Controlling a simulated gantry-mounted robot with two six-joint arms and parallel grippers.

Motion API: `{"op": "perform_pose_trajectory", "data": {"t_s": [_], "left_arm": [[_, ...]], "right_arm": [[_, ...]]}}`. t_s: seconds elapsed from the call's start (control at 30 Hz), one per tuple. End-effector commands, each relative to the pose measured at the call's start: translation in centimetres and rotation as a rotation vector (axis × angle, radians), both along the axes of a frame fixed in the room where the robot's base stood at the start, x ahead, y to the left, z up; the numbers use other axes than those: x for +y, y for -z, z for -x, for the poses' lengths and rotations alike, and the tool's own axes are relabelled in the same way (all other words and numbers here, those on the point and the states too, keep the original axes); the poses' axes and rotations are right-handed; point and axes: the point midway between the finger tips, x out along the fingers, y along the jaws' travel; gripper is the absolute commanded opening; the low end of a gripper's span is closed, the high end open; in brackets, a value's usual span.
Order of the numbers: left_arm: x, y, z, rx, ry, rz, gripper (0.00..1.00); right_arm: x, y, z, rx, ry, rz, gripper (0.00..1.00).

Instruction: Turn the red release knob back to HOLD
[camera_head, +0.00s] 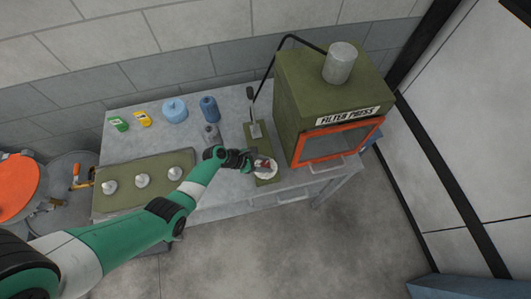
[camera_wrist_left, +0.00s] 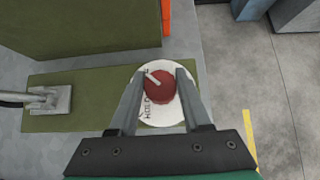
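The red release knob (camera_wrist_left: 160,92) sits on a round white dial (camera_wrist_left: 150,121) in the left wrist view. A pale pointer bar on the knob points to the upper left of that view. Dark lettering that appears to read HOLD lies on the dial's lower left; other lettering near the pointer's tip is partly hidden. My left gripper (camera_wrist_left: 161,71) has one finger on each side of the knob, very close to it; I cannot tell whether they touch it. In the head view the dial (camera_head: 268,175) shows under my left gripper (camera_head: 264,163). My right gripper is out of view.
The dial is on a green plate (camera_head: 258,143) with a lever (camera_head: 252,105) behind it. The green filter press (camera_head: 300,85) stands close on the right. Blue containers (camera_head: 209,108) and a panel (camera_head: 118,200) with several silver cones are to the left.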

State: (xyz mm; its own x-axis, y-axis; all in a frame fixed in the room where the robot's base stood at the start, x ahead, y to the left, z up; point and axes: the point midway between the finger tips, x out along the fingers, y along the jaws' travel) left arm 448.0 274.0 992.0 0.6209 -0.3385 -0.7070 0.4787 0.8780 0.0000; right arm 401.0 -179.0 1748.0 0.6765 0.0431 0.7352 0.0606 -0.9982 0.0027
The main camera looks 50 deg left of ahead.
Motion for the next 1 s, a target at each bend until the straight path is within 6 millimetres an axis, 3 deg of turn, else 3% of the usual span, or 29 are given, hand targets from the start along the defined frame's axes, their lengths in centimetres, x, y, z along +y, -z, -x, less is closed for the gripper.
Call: {"op": "perform_pose_trajectory", "data": {"t_s": [0.03,0.13,0.17,0.57,1.0], "left_arm": [[0.0,0.0,0.0,0.000,0.000,0.000,0.19],[0.0,0.0,0.0,0.000,0.000,0.000,0.01],[0.0,0.0,0.0,0.000,0.000,0.000,0.00],[-0.1,-0.2,0.0,0.002,-0.060,0.000,0.00],[-0.2,-0.5,0.1,0.008,-0.387,-0.001,0.00]], "right_arm": [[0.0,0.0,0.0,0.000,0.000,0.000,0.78],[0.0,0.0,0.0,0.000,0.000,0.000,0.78],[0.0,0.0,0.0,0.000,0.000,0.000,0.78],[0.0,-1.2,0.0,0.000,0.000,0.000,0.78],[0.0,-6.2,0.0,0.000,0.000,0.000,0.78]]}}
